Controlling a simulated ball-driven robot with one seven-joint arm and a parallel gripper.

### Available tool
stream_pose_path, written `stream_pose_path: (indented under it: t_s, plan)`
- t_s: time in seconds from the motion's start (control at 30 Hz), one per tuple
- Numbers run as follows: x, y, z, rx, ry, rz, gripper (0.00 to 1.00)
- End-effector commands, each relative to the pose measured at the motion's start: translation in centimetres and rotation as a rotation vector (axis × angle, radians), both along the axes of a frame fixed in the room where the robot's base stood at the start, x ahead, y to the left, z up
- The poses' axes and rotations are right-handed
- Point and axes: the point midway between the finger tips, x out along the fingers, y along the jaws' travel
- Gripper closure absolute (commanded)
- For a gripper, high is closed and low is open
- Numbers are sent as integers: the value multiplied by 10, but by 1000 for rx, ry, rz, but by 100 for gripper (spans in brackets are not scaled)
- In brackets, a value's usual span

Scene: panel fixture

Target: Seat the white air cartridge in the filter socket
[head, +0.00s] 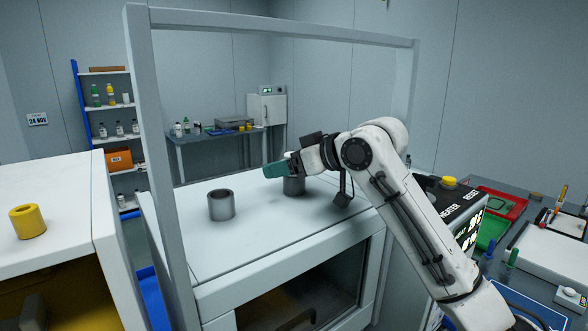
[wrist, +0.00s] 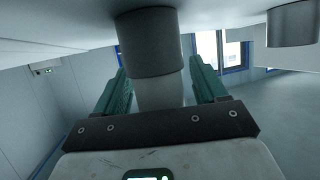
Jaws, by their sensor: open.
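My gripper (head: 279,169) has teal fingers and is over the far grey cylindrical socket (head: 294,187) on the white cabinet top. In the wrist view the surface appears at the top, and my gripper (wrist: 159,80) is open, one finger on each side of a white cylinder, apparently the white air cartridge (wrist: 160,93). The cartridge sticks out of a dark grey collar (wrist: 150,45); its depth inside cannot be told. In the head view the cartridge is hidden by the fingers. A second grey socket (head: 221,205) stands to the left, its top looking open; it also shows in the wrist view (wrist: 293,26).
A white frame post (head: 160,150) and top bar (head: 290,25) surround the cabinet top (head: 255,237). A yellow ring-shaped part (head: 27,222) sits on another cabinet at left. A heater box (head: 452,200) and trays (head: 497,203) are at right. The cabinet's front is clear.

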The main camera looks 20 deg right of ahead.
Motion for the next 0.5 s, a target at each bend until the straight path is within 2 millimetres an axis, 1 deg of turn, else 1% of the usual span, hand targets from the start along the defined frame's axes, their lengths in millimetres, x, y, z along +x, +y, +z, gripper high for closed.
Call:
stream_pose_path:
  t_s: [0.13,0.17,0.5]
  plan:
    - [0,0,0,0,0,0,29]
    - [0,0,0,0,0,0,31]
    - [0,0,0,0,0,0,63]
